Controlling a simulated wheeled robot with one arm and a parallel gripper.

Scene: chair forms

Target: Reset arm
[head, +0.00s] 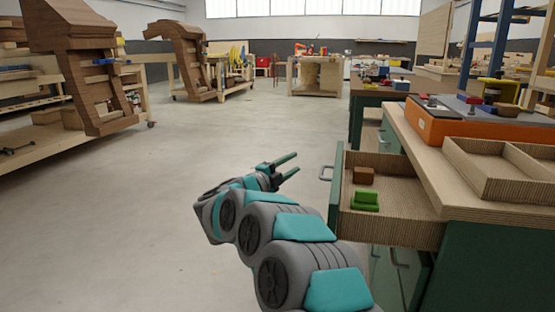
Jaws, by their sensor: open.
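My gripper (287,169) is at the end of my grey and teal arm, near the middle of the head view. Its two fingers are apart and nothing shows between them. The drawer is pulled out of a green workbench. In it lie a brown block (363,175) and a green chair-shaped piece (365,200).
The workbench top (480,195) carries a wooden divided tray (495,180) and an orange box (450,126). Large wooden forms (90,75) stand on carts at the left. A table (318,78) stands at the back. The floor (225,135) in the middle is clear.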

